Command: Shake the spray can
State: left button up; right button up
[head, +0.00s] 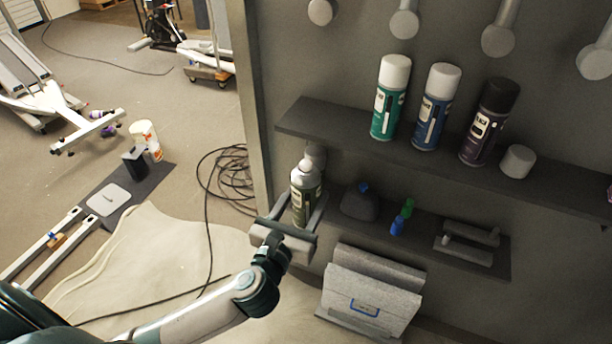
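A dark olive spray can (304,192) with a pale top is near the middle of the head view, by the left end of the lower shelf. My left gripper (301,200) reaches up to it from below. Its two fingers are apart, one on each side of the can's lower body, and a gap seems to show beside the left finger. The can's base is hidden behind the gripper, so I cannot tell what it rests on. My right gripper is not in view.
The upper shelf (290,124) holds a green can (388,100), a blue can (436,108), a black-capped can (489,125) and a loose grey cap (518,161). The lower shelf (420,238) carries small items. A grey box (365,300) is below.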

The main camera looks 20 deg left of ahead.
aim_at(305, 178)
pick_arm(q)
notch_tip(305, 178, up, 7)
jog(key=shift+w+f, duration=0.1)
jog(key=shift+f, duration=0.05)
notch_tip(305, 178, down, 9)
jog(key=shift+a+f, duration=0.1)
jog(key=shift+f, duration=0.1)
notch_tip(305, 178, up, 9)
jog(key=shift+r, duration=0.2)
notch_tip(305, 178, down, 10)
jog(key=shift+r, duration=0.25)
notch_tip(305, 178, up, 10)
jog(key=shift+f, duration=0.2)
notch_tip(305, 178, down, 10)
jog(key=shift+r, duration=0.15)
notch_tip(305, 178, up, 10)
jog(key=shift+f, duration=0.35)
